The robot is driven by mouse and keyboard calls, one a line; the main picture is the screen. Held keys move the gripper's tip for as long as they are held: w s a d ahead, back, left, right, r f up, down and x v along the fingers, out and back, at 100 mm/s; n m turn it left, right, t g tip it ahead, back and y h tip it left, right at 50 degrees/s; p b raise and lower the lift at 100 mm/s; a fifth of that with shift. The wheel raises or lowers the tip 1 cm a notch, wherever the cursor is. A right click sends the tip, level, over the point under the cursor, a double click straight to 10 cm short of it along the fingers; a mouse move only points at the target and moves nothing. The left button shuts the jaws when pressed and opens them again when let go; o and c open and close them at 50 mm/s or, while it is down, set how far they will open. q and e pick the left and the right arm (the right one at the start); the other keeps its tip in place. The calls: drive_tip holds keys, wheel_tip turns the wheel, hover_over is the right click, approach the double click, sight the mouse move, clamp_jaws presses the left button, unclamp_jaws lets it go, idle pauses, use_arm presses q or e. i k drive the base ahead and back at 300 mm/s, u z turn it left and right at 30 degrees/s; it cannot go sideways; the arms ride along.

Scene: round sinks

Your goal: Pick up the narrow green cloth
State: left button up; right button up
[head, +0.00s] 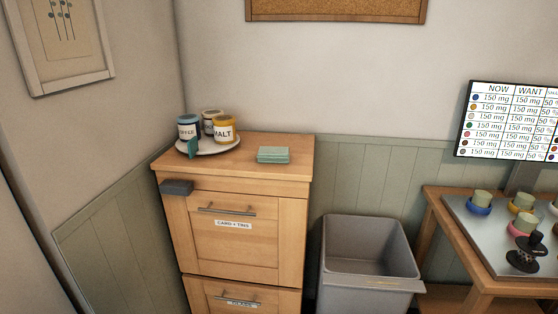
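A folded pale green cloth (273,155) lies flat on the right part of the wooden cabinet's top (250,170). It is the only thing in view that looks like a green cloth. A small teal-green piece (193,148) stands at the front left edge of the round tray; it is too small to tell what it is. Neither of my grippers is in the head view.
A round white tray (222,150) with several labelled jars (224,130) stands left of the cloth. A dark grey block (176,187) is at the cabinet's left front edge. A grey bin (368,250) stands right of the cabinet. A table (470,262) with small cups is at far right.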

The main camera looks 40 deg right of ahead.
sight(266, 155)
drive_tip(key=z, duration=1.25)
drive_tip(key=k, duration=0.45)
drive_tip(key=u, duration=0.25)
drive_tip(key=i, duration=1.05)
drive_tip(key=z, duration=0.45)
